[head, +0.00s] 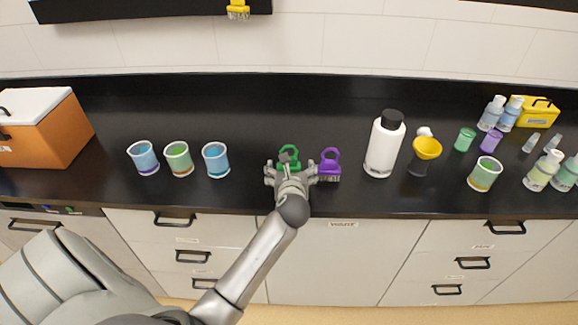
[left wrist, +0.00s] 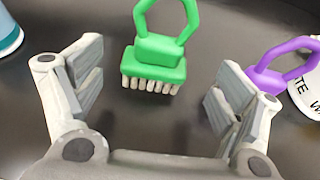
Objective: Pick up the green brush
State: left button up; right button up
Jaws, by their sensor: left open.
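The green brush (head: 290,154) lies on the black counter, with its ring handle pointing to the back. In the left wrist view the green brush (left wrist: 156,58) shows its green block, ring handle and pale bristles. My left gripper (head: 290,172) is open in front of it. In the left wrist view the fingers of the left gripper (left wrist: 154,80) are spread wide to either side of the brush, and neither finger touches it. In the head view my arm hides the lower part of the brush. My right gripper is not in view.
A purple brush (head: 330,163) lies close on the right, near my right-hand finger. A blue cup (head: 216,160) stands on the left, and a white bottle (head: 384,145) stands farther right. An orange cooler box (head: 60,135) is at the far left. The counter behind the brushes is clear.

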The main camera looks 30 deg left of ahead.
pick_arm(q)
jog(key=shift+w+a+f, duration=0.2)
jog(key=shift+w+a, duration=0.1)
jog(key=shift+w, duration=0.05)
jog(key=shift+p+x, duration=0.3)
jog(key=shift+x, duration=1.85)
jog(key=shift+s+f, duration=0.15)
jog(key=c, duration=1.1)
